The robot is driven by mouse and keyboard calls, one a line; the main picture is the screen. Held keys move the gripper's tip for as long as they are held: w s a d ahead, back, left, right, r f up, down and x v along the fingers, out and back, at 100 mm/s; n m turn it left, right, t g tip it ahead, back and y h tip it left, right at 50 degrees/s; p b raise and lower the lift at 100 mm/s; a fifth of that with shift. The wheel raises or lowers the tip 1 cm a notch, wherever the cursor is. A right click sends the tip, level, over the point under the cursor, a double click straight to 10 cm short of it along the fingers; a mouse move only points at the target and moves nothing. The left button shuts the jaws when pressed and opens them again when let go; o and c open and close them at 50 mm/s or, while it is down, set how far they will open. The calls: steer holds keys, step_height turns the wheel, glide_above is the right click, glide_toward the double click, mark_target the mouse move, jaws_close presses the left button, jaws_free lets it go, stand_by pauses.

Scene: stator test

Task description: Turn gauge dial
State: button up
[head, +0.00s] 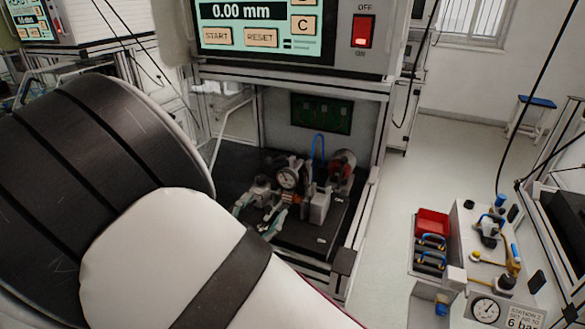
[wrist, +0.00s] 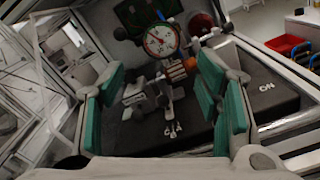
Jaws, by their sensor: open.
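A round gauge dial (head: 288,177) with a white face and dark rim stands on the fixture inside the test bench. It shows larger at the top middle of the wrist view (wrist: 160,40). My gripper (head: 257,214) is in front of the fixture, low and to the left of the dial in the head view. In the wrist view its teal-padded fingers (wrist: 155,85) are spread wide with nothing between them touching. The dial lies beyond the fingertips, apart from them. My arm covers much of the lower left of the head view.
A display panel (head: 258,38) reads 0.00 mm, with a red switch (head: 364,31) beside it. A blue hose (head: 318,150) and a red round part (head: 343,163) are near the dial. A side bench at right holds a second gauge (head: 485,310) and a red bin (head: 432,222).

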mark_target(286, 181)
steer(key=x, duration=1.2)
steer(key=shift+w+d, duration=0.15)
steer(key=shift+w, duration=0.2)
steer(key=c, duration=0.9)
